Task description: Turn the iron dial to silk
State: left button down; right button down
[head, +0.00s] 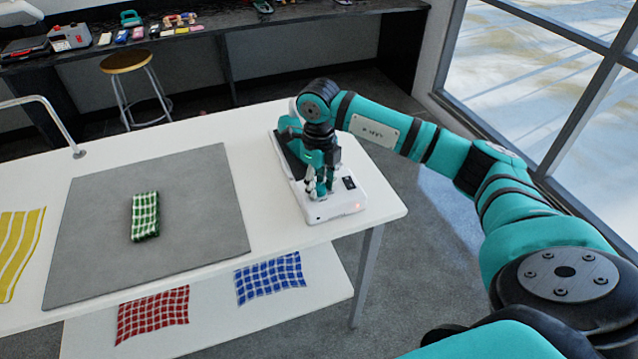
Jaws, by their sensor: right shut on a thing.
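The iron station's white base (336,206) stands near the right end of the white table, with a small black panel (349,183) and a red light on its front. A teal iron (288,124) seems to rest on the dark plate behind, partly covered by my arm. My right gripper (318,192) points down onto the front of the base, left of the black panel. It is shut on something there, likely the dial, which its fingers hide. I cannot read the dial's setting. My left gripper is not in view.
A grey mat (190,245) holds a folded green checked cloth (145,216). A yellow cloth (18,245) lies at the left. Red (153,313) and blue (270,279) checked cloths lie on a lower shelf. A stool (127,62) stands behind the table.

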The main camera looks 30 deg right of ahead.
aim_at(319, 186)
jog(key=shift+w+r, duration=0.1)
jog(key=shift+r, duration=0.05)
jog(key=c, duration=0.9)
grip_release()
jog(key=shift+c, duration=0.2)
notch_tip(319, 186, up, 12)
